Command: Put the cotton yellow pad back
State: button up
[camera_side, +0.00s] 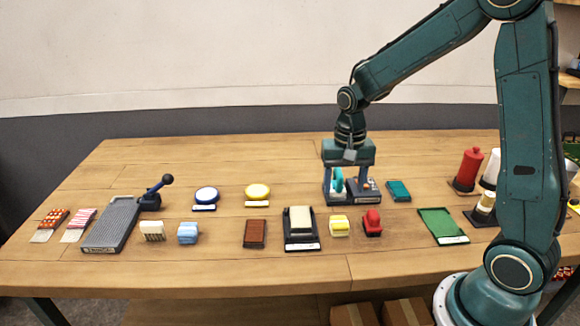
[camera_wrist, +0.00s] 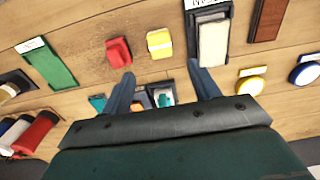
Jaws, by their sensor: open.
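I cannot tell for sure which one is the cotton pad. My gripper (camera_side: 344,192) is open and points down at the back of the table, right of the round pad. Its fingers (camera_wrist: 163,73) stand around or close to a teal upright piece (camera_side: 337,180) in a dark holder; I see no grip on it.
A dark box with an orange button (camera_side: 367,188) and a teal block (camera_side: 399,190) are right of my gripper. A red block (camera_side: 372,223), black tray (camera_side: 301,245), brown block (camera_side: 255,234) and green tray (camera_side: 440,226) are in front. Bottles (camera_side: 467,168) stand at right.

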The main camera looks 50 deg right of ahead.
jog(key=shift+r, duration=0.1)
jog(key=s+a+r+n+t, duration=0.2)
jog(key=s+a+r+n, duration=0.1)
jog(key=s+r, duration=0.4)
jog(key=s+a+r+n+t, duration=0.3)
jog(key=s+r+n, duration=0.3)
jog(key=s, duration=0.4)
jog(key=shift+s+a+r+t, duration=0.35)
jog(key=shift+a+r, duration=0.25)
jog(key=shift+r, duration=0.2)
dwell(0.7)
